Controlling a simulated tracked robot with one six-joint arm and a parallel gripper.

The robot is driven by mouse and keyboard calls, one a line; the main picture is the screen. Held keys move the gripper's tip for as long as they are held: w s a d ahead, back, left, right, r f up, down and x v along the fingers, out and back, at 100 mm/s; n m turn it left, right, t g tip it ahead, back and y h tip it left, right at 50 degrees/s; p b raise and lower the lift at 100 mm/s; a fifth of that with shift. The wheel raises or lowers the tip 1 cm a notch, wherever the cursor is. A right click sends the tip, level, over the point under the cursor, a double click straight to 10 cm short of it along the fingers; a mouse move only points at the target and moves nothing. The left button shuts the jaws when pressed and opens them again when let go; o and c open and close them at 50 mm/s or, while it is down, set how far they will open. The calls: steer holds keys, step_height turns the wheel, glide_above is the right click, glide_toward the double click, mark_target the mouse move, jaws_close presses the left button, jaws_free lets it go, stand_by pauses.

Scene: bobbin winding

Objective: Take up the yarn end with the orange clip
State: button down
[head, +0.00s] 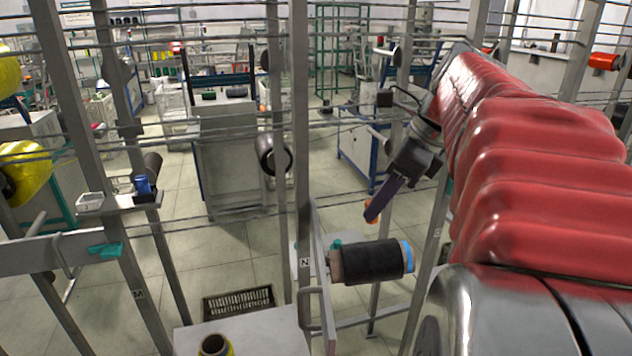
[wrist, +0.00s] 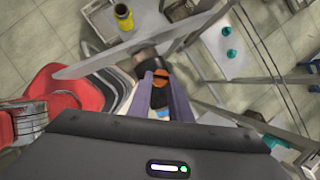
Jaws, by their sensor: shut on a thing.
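My gripper (head: 372,212) has two purple fingers and hangs above the black bobbin (head: 372,262), apart from it in the head view. The fingers are shut on the orange clip (wrist: 161,74), which shows between their tips in the wrist view; a bit of orange also shows at the tips in the head view. The bobbin lies sideways on a holder by the post marked N, with a blue ring at its right end. In the wrist view the fingers partly hide the bobbin. I cannot make out the yarn end.
Steel posts and thin horizontal bars cross the head view in front of me. A pale table (head: 260,338) at the bottom carries a dark-topped yellow cone (head: 214,346). A black basket (head: 238,302) lies behind it. A teal clip (head: 106,250) sits on the left rail. Open floor lies beyond.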

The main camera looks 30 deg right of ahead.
steer(key=shift+w+a+r, duration=0.1)
steer(key=shift+w+r, duration=0.15)
steer(key=shift+f, duration=0.1)
steer(key=shift+s+d+f, duration=0.1)
steer(key=shift+d+f, duration=0.05)
steer(key=shift+f, duration=1.35)
steer(key=shift+s+d+f, duration=0.1)
steer(key=shift+d+f, duration=0.05)
steer(key=shift+f, duration=1.35)
steer(key=shift+f, duration=0.4)
steer(key=shift+r, duration=0.1)
steer(key=shift+w+a+r, duration=0.1)
steer(key=shift+r, duration=1.4)
steer(key=shift+a+r, duration=0.1)
steer(key=shift+r, duration=1.35)
steer(key=shift+f, duration=0.15)
